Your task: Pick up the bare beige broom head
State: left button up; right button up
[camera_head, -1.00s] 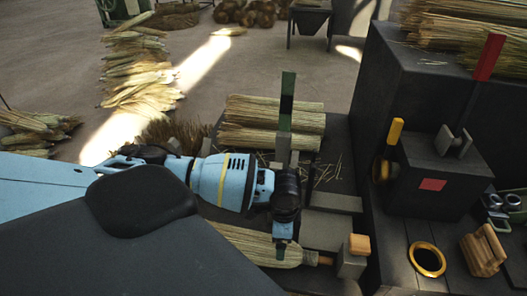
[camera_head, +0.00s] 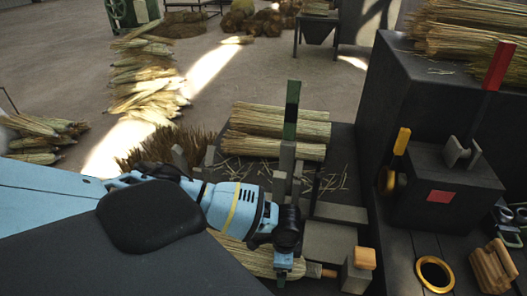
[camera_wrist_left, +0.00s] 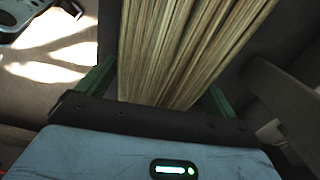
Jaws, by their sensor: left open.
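The bare beige broom head (camera_head: 240,254) lies on the dark bench at the bottom middle of the head view, with a short orange-brown end at its right. My left gripper (camera_head: 281,279) is over it near that end, pointing down. In the left wrist view the beige straw (camera_wrist_left: 185,45) fills the middle, between the green fingers of the left gripper (camera_wrist_left: 158,95). The fingers stand apart on either side of the straw. Whether they touch it cannot be told. My right gripper is not in view.
Straw bundles (camera_head: 275,132) lie behind a green-topped post (camera_head: 291,108). A grey block with an orange top (camera_head: 364,258) stands right of the broom head. A dark machine with a red lever (camera_head: 492,76), a yellow handle (camera_head: 402,142) and a gold ring (camera_head: 434,274) are at the right.

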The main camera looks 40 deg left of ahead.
pick_arm(q)
jog(key=shift+r, duration=0.1)
jog(key=c, duration=1.3)
jog(key=shift+w+r, duration=0.1)
jog(key=shift+r, duration=0.55)
notch_tip(320, 180, up, 2)
jog(key=shift+r, duration=0.15)
jog(key=s+d, duration=0.3)
jog(key=s, duration=0.1)
jog(key=s+d+r+p, duration=0.1)
jog(key=s+d, duration=0.1)
jog(key=s, duration=0.3)
jog(key=s+d, duration=0.3)
jog(key=s, duration=0.1)
jog(key=shift+s+d+r, duration=0.2)
jog(key=shift+s+d, duration=0.05)
jog(key=shift+d, duration=0.1)
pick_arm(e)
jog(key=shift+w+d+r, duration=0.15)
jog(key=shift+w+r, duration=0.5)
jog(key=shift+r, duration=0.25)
